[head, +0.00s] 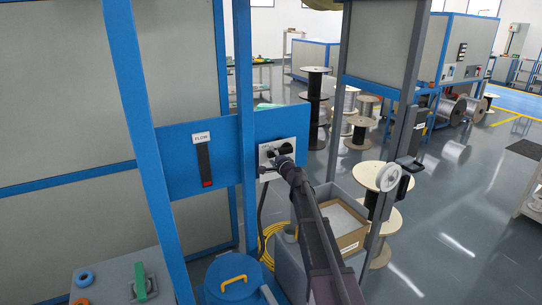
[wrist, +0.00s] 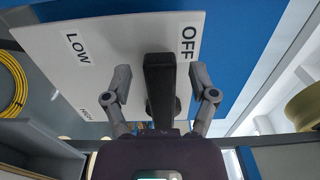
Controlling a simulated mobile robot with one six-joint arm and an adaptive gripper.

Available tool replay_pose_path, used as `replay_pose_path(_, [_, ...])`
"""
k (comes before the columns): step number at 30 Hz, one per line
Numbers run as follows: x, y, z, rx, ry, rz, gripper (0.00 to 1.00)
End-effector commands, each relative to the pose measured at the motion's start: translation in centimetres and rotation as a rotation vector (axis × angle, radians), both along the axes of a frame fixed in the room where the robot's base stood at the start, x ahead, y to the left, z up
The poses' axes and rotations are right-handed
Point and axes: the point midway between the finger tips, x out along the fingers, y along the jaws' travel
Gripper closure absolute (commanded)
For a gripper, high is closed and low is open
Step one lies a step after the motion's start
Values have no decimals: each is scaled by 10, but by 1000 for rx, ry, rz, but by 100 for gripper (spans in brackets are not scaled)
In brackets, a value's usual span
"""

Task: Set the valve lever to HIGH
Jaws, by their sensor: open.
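The valve panel is a white plate (head: 294,142) on the blue beam; in the wrist view the plate (wrist: 110,45) carries the labels OFF (wrist: 187,42), LOW (wrist: 76,46) and HIGH (wrist: 86,113). The valve lever (wrist: 158,82) is a dark bar between my fingers, close beside OFF. Which mark it points at is hard to tell. My gripper (wrist: 160,72) is open, with one finger on each side of the lever and visible gaps. In the head view my gripper (head: 281,161) is at the plate and hides most of the lever.
A black gauge (head: 205,165) labelled FLOW is on the blue beam left of the plate. A blue post (head: 245,120) stands between them. A cardboard box (head: 345,225), yellow cable (head: 272,240) and a blue drum (head: 232,283) are below. Spools stand behind.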

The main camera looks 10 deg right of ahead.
Motion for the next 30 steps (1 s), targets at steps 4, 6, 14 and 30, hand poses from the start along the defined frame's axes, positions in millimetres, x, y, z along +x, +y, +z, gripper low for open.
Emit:
replay_pose_path(4, [10, 3, 0, 0, 0, 0, 26])
replay_pose_path(6, [12, 3, 0, 0, 0, 0, 26])
replay_pose_path(14, [12, 4, 0, 0, 0, 0, 26])
replay_pose_path(30, [12, 5, 0, -1, 0, 1, 100])
